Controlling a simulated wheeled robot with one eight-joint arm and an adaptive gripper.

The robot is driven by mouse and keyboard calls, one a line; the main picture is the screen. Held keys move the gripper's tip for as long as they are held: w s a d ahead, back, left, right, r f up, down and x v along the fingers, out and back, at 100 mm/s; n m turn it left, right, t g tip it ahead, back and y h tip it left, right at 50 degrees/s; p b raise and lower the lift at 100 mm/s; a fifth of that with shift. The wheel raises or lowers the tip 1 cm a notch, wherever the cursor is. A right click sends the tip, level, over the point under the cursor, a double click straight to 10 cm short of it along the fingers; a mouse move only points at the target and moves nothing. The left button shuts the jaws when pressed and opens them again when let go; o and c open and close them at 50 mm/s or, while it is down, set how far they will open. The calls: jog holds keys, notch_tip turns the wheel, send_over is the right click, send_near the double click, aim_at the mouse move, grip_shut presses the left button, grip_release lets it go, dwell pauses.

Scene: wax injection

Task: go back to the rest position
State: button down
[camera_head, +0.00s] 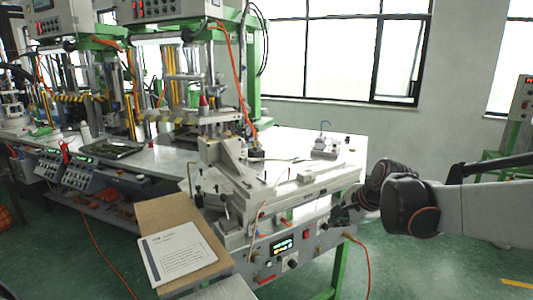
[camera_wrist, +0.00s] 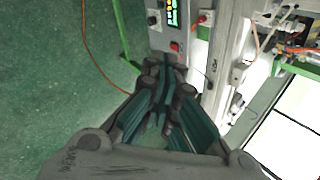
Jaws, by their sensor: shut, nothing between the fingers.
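My gripper (camera_wrist: 164,68) shows in the wrist view with its two dark, green-lined fingers drawn together at the tips and nothing between them. In the head view, my gripper (camera_head: 340,216) is small and partly hidden by my wrist. It appears just right of the front control panel (camera_head: 290,246) of the wax injection machine. In the wrist view, the control panel (camera_wrist: 155,40) with its lit display lies beyond the fingertips. I cannot tell the exact gap between them.
The machine's worktable (camera_head: 345,155) carries metal fixtures. A brown board (camera_head: 160,212) with a printed sheet (camera_head: 177,254) juts out at the front. An orange cable (camera_head: 367,265) hangs by the table leg. Green floor (camera_head: 420,262) is open at the lower right.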

jog(key=s+f+n+h, duration=0.1)
jog(key=s+n+h, duration=0.1)
jog(key=s+n, duration=1.3)
jog(key=s, duration=1.3)
jog(key=shift+s+f+n+h, duration=0.2)
jog(key=shift+f+n+h, duration=0.1)
jog(key=shift+f, duration=0.05)
